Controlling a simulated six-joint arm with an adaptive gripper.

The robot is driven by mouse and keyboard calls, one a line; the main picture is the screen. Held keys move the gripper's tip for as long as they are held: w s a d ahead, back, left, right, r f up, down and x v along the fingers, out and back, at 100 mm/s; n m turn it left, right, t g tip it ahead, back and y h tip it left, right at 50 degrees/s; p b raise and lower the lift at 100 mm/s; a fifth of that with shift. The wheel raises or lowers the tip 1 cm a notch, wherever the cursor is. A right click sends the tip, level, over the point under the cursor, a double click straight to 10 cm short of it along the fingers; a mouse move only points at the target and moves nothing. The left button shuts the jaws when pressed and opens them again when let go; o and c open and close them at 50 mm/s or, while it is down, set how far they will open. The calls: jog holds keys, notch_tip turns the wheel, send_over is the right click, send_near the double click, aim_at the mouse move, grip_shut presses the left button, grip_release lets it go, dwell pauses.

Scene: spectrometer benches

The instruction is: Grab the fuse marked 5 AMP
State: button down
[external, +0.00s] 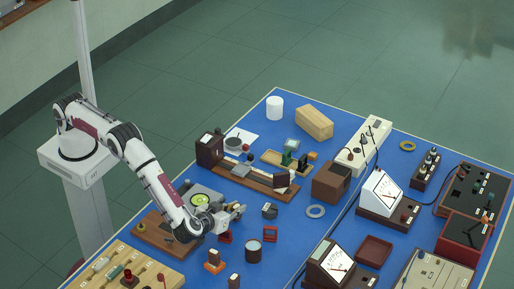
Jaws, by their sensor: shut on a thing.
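My gripper (238,211) is low over the blue bench, at the end of the white and maroon arm. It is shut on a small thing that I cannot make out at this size. No marking reading 5 AMP can be read anywhere. A small red piece (225,237) stands just below the gripper; I cannot tell whether they touch. A red frame-like piece (270,234) and a dark rounded piece with a pale face (269,210) stand to the right, apart from the gripper. An orange-based block (214,261) and a small brown block (234,281) stand nearer the front.
A dark cylinder (253,251) stands close by at the front. A brown box (331,182), a grey ring (316,211) and a long wooden bench instrument (255,178) lie beyond. Meters (384,192) and a red tray (374,251) fill the right. Black cables cross the bench.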

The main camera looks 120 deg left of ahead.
jog(key=shift+r, duration=4.75)
